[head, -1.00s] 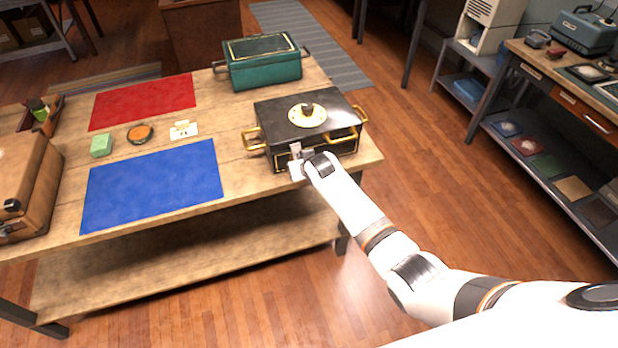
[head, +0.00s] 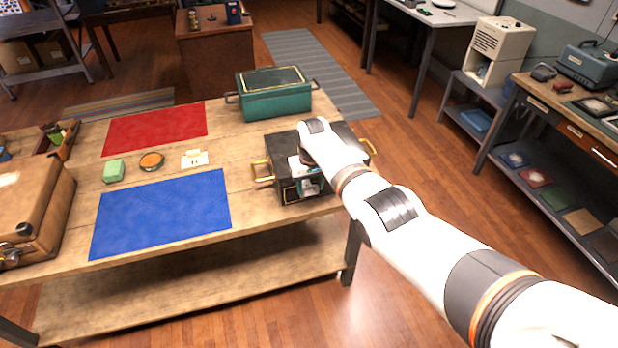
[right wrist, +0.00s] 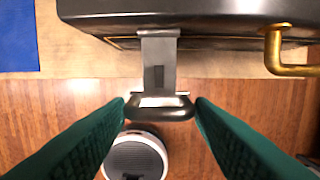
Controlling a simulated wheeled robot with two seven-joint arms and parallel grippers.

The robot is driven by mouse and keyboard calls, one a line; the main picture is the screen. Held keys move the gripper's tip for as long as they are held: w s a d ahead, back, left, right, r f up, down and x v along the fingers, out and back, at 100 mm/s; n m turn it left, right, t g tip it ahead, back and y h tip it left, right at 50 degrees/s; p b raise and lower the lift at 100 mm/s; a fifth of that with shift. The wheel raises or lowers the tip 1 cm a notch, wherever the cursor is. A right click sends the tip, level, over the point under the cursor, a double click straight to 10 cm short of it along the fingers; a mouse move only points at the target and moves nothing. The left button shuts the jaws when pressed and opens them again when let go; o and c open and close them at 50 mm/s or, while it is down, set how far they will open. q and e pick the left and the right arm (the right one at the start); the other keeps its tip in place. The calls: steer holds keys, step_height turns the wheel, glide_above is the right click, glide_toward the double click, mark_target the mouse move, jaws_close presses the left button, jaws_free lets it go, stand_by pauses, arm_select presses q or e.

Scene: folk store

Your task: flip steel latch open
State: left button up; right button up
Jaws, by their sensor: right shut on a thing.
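The black metal box (head: 349,140) with brass handles stands near the right end of the wooden table. My right arm covers much of its lid in the head view. The steel latch (right wrist: 158,58) is at the middle of the box's edge in the right wrist view. Its plate projects from the box and ends in a dark, rounded loop (right wrist: 160,108). My right gripper (right wrist: 161,106) has its green fingertips on either side of this loop, shut on it. In the head view the right gripper (head: 306,178) is at the box's front, and the latch is mostly hidden.
A teal box (head: 273,94) stands behind the black box. A blue mat (head: 162,212) and a red mat (head: 155,128) lie to the left. A brass side handle (right wrist: 275,52) sits right of the latch. The floor before the table is clear.

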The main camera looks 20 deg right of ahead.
mark_target(311, 187)
steer(key=shift+w+r, duration=0.15)
steer(key=shift+r, duration=0.05)
stand_by(0.3)
steer(key=o, duration=0.9)
steer(key=shift+o, duration=1.1)
steer(key=shift+f, duration=0.15)
step_height(311, 187, up, 6)
steer(key=shift+f+p, duration=0.1)
steer(key=shift+p, duration=0.7)
step_height(311, 187, up, 6)
steer(key=shift+s+b, duration=0.4)
